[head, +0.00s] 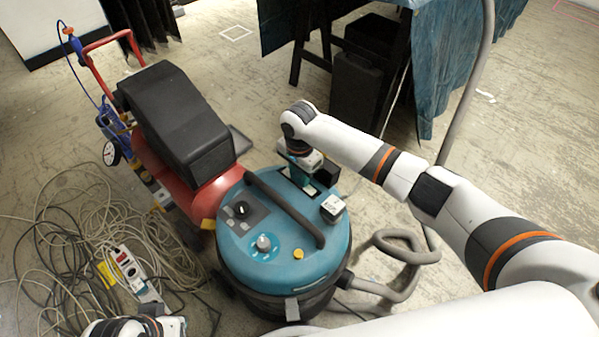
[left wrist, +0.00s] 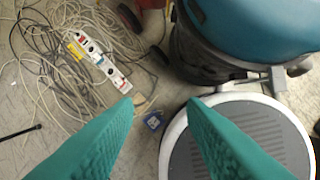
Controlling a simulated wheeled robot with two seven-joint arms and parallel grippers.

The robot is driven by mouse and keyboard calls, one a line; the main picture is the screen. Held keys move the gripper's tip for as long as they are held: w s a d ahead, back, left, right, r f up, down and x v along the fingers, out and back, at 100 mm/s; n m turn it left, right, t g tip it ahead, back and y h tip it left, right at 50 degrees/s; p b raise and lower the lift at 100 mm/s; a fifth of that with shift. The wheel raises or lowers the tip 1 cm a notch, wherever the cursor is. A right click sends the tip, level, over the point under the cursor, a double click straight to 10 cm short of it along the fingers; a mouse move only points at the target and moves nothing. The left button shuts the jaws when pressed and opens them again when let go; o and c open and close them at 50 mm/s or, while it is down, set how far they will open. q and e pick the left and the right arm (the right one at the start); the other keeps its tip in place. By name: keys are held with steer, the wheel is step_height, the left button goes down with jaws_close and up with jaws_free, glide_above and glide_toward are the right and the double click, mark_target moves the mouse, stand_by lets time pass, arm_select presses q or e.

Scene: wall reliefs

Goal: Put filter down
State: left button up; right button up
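The teal vacuum cleaner (head: 285,262) stands on the floor in the middle of the head view. A small white and teal box (head: 333,208), possibly the filter, sits on its lid near the right edge. My right gripper (head: 308,186) points down over the far part of the lid, just behind that box. Its fingertips are small and partly hidden, so I cannot tell whether it holds anything. My left gripper (left wrist: 160,105) is open and empty above the floor in the left wrist view, with its teal fingers wide apart.
A red compressor (head: 160,150) with a black cover stands left of the vacuum. Tangled cables and a power strip (head: 132,268) lie at the left. A grey hose (head: 405,250) curls at the right. A blue-draped table (head: 450,60) stands behind.

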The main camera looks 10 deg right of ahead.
steer(key=o, duration=0.4)
steer(key=shift+r, duration=0.1)
steer(key=shift+r, duration=0.35)
step_height(320, 180, up, 5)
steer(key=shift+r+p, duration=0.1)
steer(key=shift+p, duration=1.05)
arm_select(q)
steer(key=p+x, duration=0.1)
steer(key=x, duration=0.5)
steer(key=shift+f+g+p, duration=0.3)
steer(key=shift+f+p, duration=0.05)
steer(key=shift+f, duration=0.05)
arm_select(e)
steer(key=shift+r, duration=3.15)
arm_select(q)
steer(key=shift+s+d, duration=0.1)
